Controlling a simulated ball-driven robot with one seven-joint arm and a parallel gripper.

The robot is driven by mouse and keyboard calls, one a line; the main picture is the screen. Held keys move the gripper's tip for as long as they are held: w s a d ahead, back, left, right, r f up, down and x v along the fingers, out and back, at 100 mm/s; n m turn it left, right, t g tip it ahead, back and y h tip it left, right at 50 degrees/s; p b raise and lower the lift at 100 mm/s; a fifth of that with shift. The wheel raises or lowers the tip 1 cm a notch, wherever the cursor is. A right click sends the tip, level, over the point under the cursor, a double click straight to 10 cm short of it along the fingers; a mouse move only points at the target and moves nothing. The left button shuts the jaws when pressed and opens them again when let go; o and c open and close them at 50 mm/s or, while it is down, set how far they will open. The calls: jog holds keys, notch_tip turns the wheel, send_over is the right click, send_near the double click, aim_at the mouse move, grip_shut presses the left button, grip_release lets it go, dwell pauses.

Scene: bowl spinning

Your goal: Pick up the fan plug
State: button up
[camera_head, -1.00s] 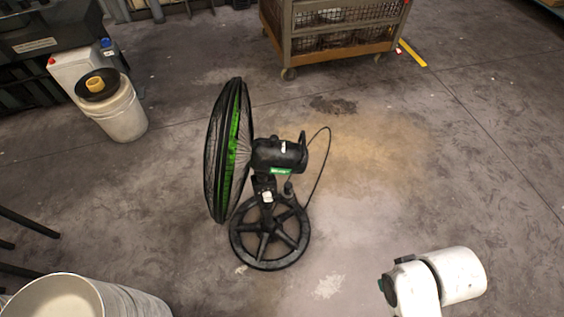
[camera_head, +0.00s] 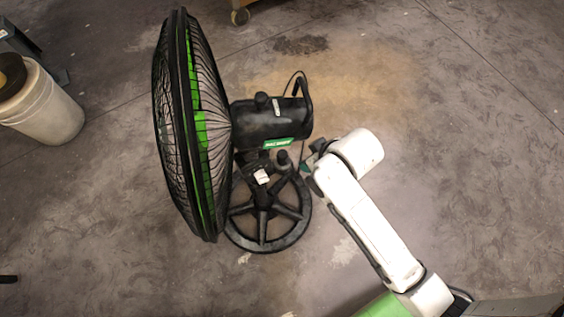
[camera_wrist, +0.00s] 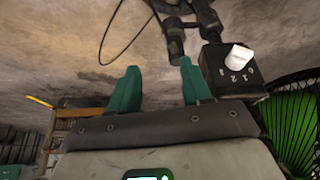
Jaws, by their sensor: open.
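A black floor fan (camera_head: 268,122) with a green-and-black caged head stands on a round spoked base. Its thin black cable (camera_head: 291,84) loops behind the motor and shows at upper left in the wrist view (camera_wrist: 108,40). I cannot clearly make out the plug; a dark knob-like part (camera_wrist: 175,40) lies beyond the fingers in the wrist view and I cannot tell whether it is the plug. My gripper (camera_wrist: 158,82) has teal fingers spread apart with nothing between them. In the head view it is just right of the fan's stem, partly hidden by my wrist.
The fan's control box (camera_wrist: 225,78), with a white knob, is close to the right finger. A white bucket (camera_head: 42,108) stands at far left. The floor at right is clear.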

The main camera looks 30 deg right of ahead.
aim_at(284, 155)
jog(key=shift+n+t+y, duration=0.3)
jog(key=shift+t, duration=0.4)
jog(key=w+a+f+b, duration=0.2)
jog(key=w+f, duration=0.1)
jog(key=w+a+f+b, duration=0.1)
jog(key=w, duration=0.1)
jog(key=shift+w+a+f, duration=0.2)
jog(key=shift+f, duration=0.2)
jog(key=b+x, duration=0.3)
jog(key=x, duration=0.4)
jog(key=shift+d, duration=0.15)
jog(key=shift+r, duration=0.1)
jog(key=shift+c, duration=0.4)
jog(key=c, duration=0.7)
